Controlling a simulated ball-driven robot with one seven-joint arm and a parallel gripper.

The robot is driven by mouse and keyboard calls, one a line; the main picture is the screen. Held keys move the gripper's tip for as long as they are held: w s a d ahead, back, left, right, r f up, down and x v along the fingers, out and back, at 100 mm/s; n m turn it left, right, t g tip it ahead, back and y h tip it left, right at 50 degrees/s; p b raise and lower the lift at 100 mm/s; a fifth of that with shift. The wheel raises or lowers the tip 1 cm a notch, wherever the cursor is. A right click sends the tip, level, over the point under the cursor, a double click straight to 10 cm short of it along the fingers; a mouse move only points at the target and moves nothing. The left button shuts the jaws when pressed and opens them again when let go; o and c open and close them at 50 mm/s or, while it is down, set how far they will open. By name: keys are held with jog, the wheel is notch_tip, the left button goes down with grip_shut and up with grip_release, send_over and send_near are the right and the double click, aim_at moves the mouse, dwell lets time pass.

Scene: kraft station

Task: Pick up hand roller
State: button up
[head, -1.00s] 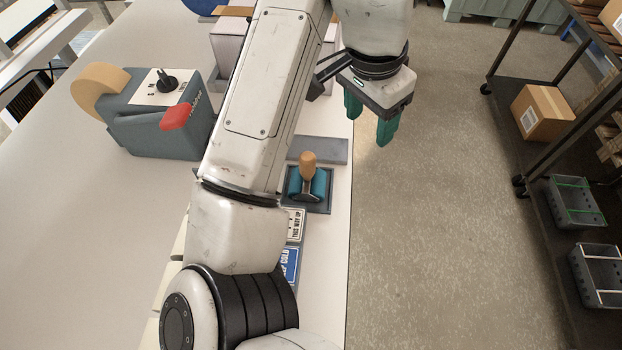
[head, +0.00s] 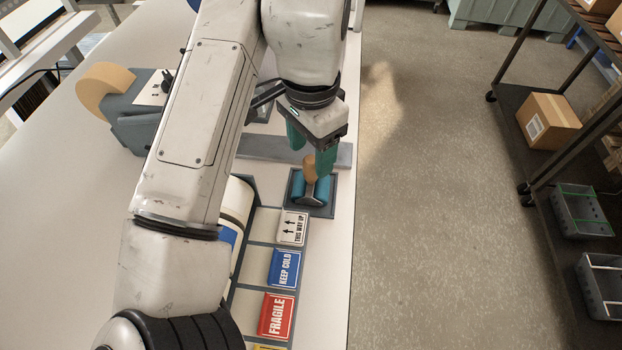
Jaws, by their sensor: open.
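The hand roller has a wooden handle (head: 309,168) and a teal roller body (head: 321,190). It rests in a small grey tray (head: 326,209) near the right edge of the white table. My gripper (head: 311,160), with green fingers, is open and hangs just above and behind the roller, pointing down. The fingertips are close to the top of the handle, and one finger partly covers the view beside it. I cannot tell whether they touch it.
Label stacks reading THIS WAY UP (head: 293,228), KEEP COLD (head: 284,268) and FRAGILE (head: 276,315) lie in front of the roller. A tape dispenser (head: 130,118) stands left, partly behind my arm. A grey bar (head: 262,147) lies behind the roller. Open floor is on the right.

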aim_at(311, 159)
jog(key=shift+f, duration=1.75)
grip_shut()
